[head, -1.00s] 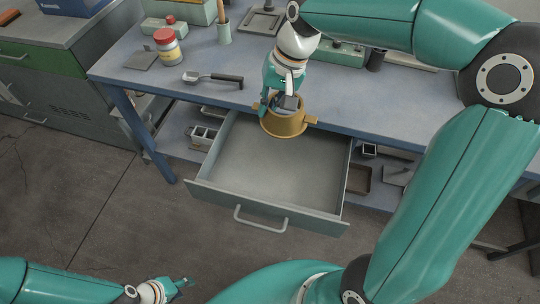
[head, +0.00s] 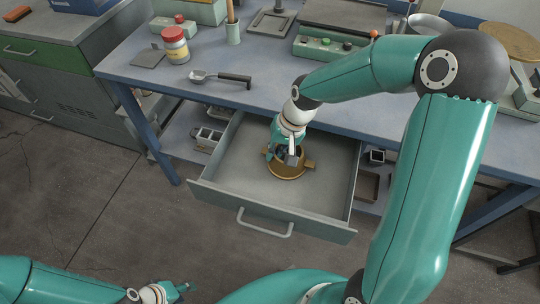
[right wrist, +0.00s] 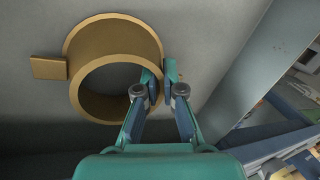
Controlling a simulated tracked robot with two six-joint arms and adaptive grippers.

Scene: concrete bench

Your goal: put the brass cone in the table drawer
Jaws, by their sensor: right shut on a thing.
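The brass cone (head: 288,172) is a wide hollow ring with a tab on each side, inside the open table drawer (head: 235,176). My right gripper (head: 290,158) reaches down from above and is shut on the cone's rim. In the right wrist view the fingers (right wrist: 160,88) pinch one side of the cone's wall (right wrist: 112,35), its opening facing the camera. I cannot tell whether the cone touches the drawer floor. The drawer is pulled out and otherwise empty. My left gripper (head: 182,287) is at the bottom left, far from the drawer, too small to read.
On the blue bench top (head: 205,90) are a red-lidded jar (head: 175,45), a black-handled ladle (head: 220,77) and a green cup (head: 233,33). A grey box (head: 208,137) stands on the shelf left of the drawer. The drawer floor around the cone is free.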

